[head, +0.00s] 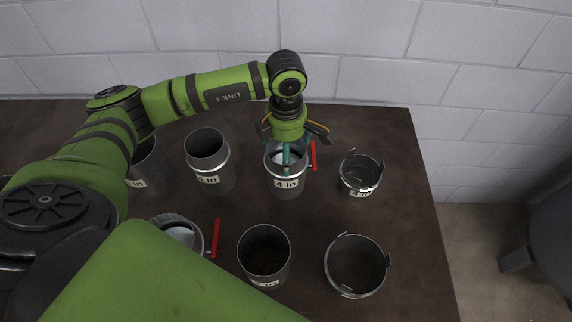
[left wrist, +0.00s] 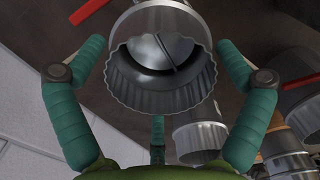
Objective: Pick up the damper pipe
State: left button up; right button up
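A silver damper pipe (head: 284,182) with a "4 in" label and a red handle (head: 313,156) stands upright in the back row on the table. My left gripper (head: 287,155) points down over its open top. In the left wrist view, the damper pipe (left wrist: 150,75) shows its crimped rim and round inner plate between the spread teal fingers of my left gripper (left wrist: 160,65). Gaps show between the side fingers and the pipe. A second damper pipe (head: 181,234) with a red handle (head: 216,238) stands at front left, partly hidden by my arm. My right gripper is not in view.
Plain "4 in" pipes stand on the brown table (head: 400,215): one left of the gripper (head: 209,172), one in front (head: 264,262). Clamp-like collars stand at back right (head: 360,180) and front right (head: 356,278). A block wall (head: 400,50) rises behind.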

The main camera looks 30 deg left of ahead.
pick_arm(q)
jog(key=c, duration=1.3)
jog(key=shift+c, duration=1.2)
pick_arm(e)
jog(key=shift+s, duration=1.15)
